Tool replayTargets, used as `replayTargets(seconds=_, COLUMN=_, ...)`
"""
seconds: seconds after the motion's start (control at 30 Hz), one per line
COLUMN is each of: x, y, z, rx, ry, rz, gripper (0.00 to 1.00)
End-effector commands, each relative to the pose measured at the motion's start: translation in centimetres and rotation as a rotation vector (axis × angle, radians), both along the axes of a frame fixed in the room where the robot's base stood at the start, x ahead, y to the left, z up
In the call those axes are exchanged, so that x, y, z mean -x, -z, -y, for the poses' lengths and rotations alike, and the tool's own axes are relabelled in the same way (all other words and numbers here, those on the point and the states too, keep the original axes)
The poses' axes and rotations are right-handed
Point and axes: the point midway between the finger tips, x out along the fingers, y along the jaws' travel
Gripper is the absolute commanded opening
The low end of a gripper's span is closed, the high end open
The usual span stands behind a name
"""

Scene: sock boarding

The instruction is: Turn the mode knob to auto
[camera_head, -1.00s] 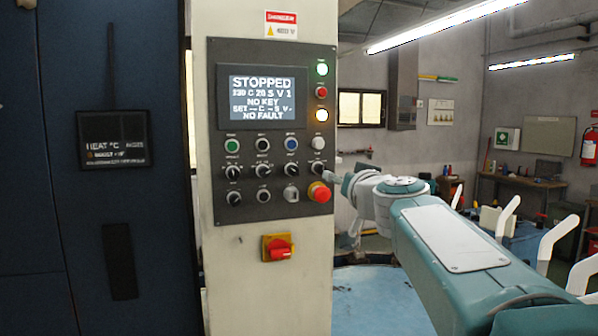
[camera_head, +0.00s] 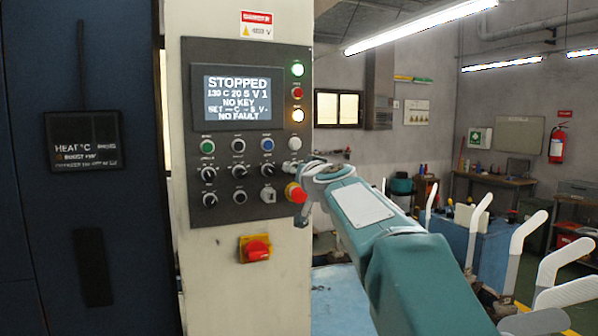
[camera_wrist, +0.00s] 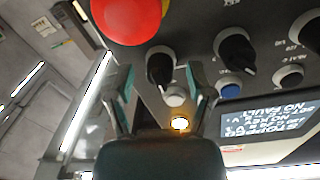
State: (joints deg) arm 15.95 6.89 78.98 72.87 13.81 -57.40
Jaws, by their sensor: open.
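The control panel (camera_head: 205,220) carries several black selector knobs in rows. In the wrist view, which shows the panel turned over, my gripper (camera_wrist: 162,72) is open, with one finger on each side of a black knob (camera_wrist: 160,64). I cannot tell whether the fingers touch it. This is the rightmost knob of the upper row in the head view, partly blocked by my arm's end. Another black knob (camera_wrist: 235,52) lies just right of the fingers. The labels are too small to read, so I cannot tell which setting the knob points at. The display (camera_head: 237,98) reads STOPPED, NO KEY and NO FAULT.
A red mushroom button (camera_wrist: 127,18) sits close beyond the left fingertip. A white button (camera_wrist: 174,96) and a lit yellow lamp (camera_wrist: 180,123) lie between the fingers and the palm. A red rotary switch (camera_head: 256,250) is lower on the column. A dark blue cabinet (camera_head: 60,220) stands left.

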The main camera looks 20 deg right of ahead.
Motion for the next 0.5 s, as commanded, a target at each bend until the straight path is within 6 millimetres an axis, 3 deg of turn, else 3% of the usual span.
replayTargets(seconds=0.13, x=0.03, y=-0.01, z=-0.01, rx=0.000, ry=0.000, rz=0.000, gripper=0.68)
replayTargets(seconds=0.17, x=0.03, y=-0.02, z=-0.01, rx=0.000, ry=0.000, rz=0.000, gripper=0.59)
replayTargets(seconds=0.3, x=0.04, y=-0.02, z=0.00, rx=0.001, ry=0.000, rz=0.000, gripper=0.00)
replayTargets(seconds=0.5, x=0.04, y=-0.03, z=0.00, rx=0.000, ry=0.000, rz=0.000, gripper=0.00)
